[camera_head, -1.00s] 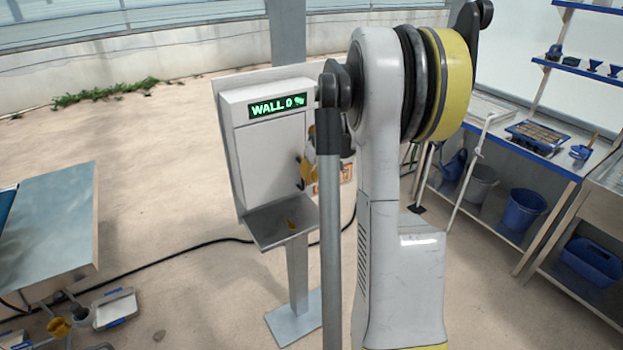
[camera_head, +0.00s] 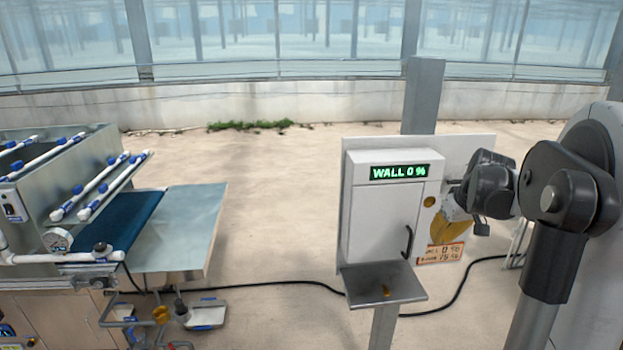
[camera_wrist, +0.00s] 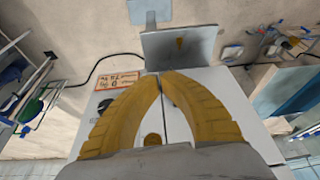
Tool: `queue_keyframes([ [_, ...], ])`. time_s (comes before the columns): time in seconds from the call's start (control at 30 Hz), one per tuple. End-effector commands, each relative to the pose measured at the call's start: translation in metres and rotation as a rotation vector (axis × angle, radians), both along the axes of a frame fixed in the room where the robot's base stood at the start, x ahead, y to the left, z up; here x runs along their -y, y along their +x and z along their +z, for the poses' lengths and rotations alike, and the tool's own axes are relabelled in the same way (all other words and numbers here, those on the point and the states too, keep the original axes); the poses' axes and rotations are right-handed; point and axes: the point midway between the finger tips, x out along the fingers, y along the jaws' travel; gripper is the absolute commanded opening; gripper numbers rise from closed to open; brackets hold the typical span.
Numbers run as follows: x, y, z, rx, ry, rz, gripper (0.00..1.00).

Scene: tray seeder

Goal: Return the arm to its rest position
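My gripper (camera_wrist: 160,76) has two yellow ribbed fingers in the wrist view. They arch inward and their tips come together, with nothing seen between the tips. In the head view my gripper (camera_head: 446,230) shows as a yellow patch at the right side of the white wall cabinet (camera_head: 388,220), partly hidden by my dark wrist. The wrist view shows the cabinet front (camera_wrist: 178,120) behind the fingers, turned upside down. I cannot tell whether the fingers touch the cabinet. My arm reaches in from the right edge of the head view.
The cabinet display (camera_head: 400,171) reads "WALL 0 %". A small metal shelf (camera_head: 370,283) juts out below the cabinet, with a small yellowish thing on it. An orange-white label (camera_head: 440,253) sits beside it. The seeder machine (camera_head: 70,220) stands at left.

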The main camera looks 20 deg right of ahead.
Motion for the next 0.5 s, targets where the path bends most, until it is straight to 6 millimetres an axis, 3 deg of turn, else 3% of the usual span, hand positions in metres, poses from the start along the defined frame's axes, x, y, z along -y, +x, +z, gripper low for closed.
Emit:
queue_keyframes([
  [0.13,-0.01,0.002,0.0,0.003,-0.002,0.005,0.0],
  [0.23,-0.046,0.004,0.001,0.01,-0.011,0.018,0.0],
  [0.37,-0.127,0.0,-0.002,0.037,-0.03,0.048,0.0],
  [0.5,-0.219,-0.023,-0.015,0.083,-0.048,0.083,0.0],
])
